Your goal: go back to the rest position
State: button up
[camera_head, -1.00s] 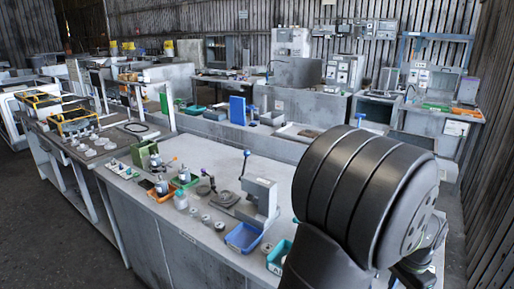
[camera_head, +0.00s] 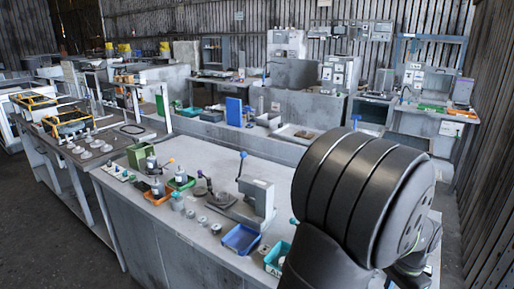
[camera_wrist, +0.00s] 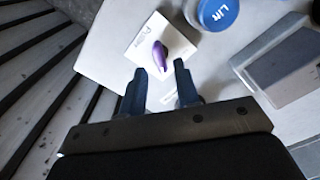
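My gripper (camera_wrist: 160,68) shows in the wrist view with its two dark fingers apart and nothing visible held between them. Beyond the fingertips lies a white box (camera_wrist: 127,43) with a purple object (camera_wrist: 160,56) on or against it; I cannot tell whether the fingers touch it. In the head view my black arm fills the lower right and hides the gripper. The task names no other object.
In the wrist view a blue round lid (camera_wrist: 217,13) and a grey translucent case (camera_wrist: 285,65) lie to the right. The head view shows a long workbench (camera_head: 215,160) with a blue bin (camera_head: 241,239), a teal bin (camera_head: 277,258), and a lever press (camera_head: 257,198).

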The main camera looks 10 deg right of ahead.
notch_tip(320, 180, down, 4)
jog(key=shift+r, duration=0.15)
jog(key=shift+n, duration=0.7)
jog(key=n, duration=0.7)
jog(key=shift+r, duration=0.2)
jog(key=shift+r+m, duration=0.35)
jog(key=shift+m, duration=0.55)
jog(key=shift+r+m, duration=0.35)
jog(key=shift+m, duration=0.55)
jog(key=shift+f, duration=0.1)
